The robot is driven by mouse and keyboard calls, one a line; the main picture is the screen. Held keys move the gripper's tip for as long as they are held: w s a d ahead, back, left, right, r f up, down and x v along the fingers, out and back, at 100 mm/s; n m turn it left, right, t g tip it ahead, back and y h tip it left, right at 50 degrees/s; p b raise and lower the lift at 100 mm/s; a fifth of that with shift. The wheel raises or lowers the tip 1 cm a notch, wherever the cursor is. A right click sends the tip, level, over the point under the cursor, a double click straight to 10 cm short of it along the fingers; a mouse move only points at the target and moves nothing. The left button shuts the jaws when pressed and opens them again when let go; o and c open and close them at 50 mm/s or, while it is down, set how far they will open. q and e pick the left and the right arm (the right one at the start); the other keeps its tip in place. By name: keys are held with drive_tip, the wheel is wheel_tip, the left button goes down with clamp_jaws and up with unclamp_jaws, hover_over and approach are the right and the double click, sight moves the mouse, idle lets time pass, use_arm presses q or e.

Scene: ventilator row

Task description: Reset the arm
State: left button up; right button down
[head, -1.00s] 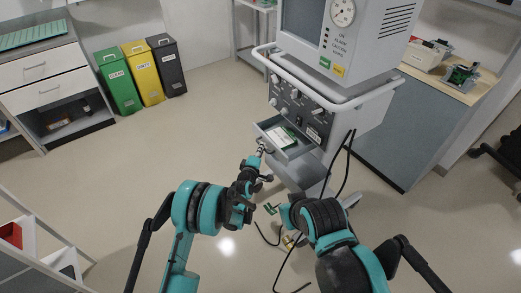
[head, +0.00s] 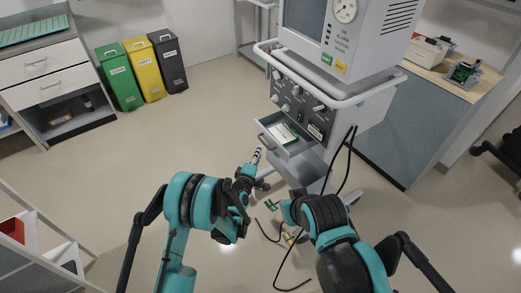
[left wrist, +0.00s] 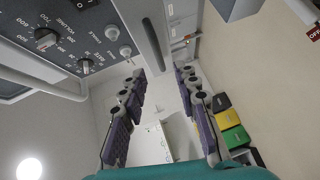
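The ventilator (head: 330,100) stands on its cart at the upper middle, with its small drawer (head: 289,143) pulled out and a white and green item in it. My left gripper (head: 256,155) is in front of and left of the drawer, apart from it. In the left wrist view its two purple-padded fingers (left wrist: 160,80) stand wide apart with nothing between them. My right arm (head: 325,220) is folded at the lower right of the ventilator. Its gripper is mostly hidden and its fingers cannot be made out. A small green piece (head: 271,204) shows beside it.
Green (head: 121,80), yellow (head: 147,72) and black (head: 170,62) bins stand at the left wall. A cabinet (head: 45,75) is at the far left. A counter (head: 440,75) holds equipment at the right. Black cables (head: 349,165) hang from the cart. The left floor is clear.

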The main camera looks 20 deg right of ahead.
use_arm(q)
drive_tip(key=shift+s+a, duration=0.2)
drive_tip(key=shift+s, duration=0.15)
drive_tip(key=s+a+r+m+g+y, duration=0.1)
drive_tip(key=s+a+r+m+y, duration=0.2)
drive_tip(key=a+r, duration=0.6)
drive_tip(key=s+a+r+m+g+y, duration=0.1)
drive_tip(key=s+a+r+m+g, duration=0.2)
drive_tip(key=a+r, duration=0.65)
drive_tip(key=s+a+m+g+y, duration=0.1)
drive_tip(key=s+a, duration=0.4)
drive_tip(key=s, duration=0.4)
drive_tip(key=s+a+f+m+g+y, duration=0.1)
drive_tip(key=s+a+y, duration=0.1)
drive_tip(key=s+a, duration=0.4)
drive_tip(key=s+a+f+m+y, duration=0.1)
drive_tip(key=s+a+m, duration=0.1)
drive_tip(key=s+a, duration=0.4)
drive_tip(key=s, duration=0.5)
drive_tip(key=shift+s+a+g+y, duration=0.2)
drive_tip(key=shift+s+g+y, duration=0.1)
drive_tip(key=shift+g, duration=0.1)
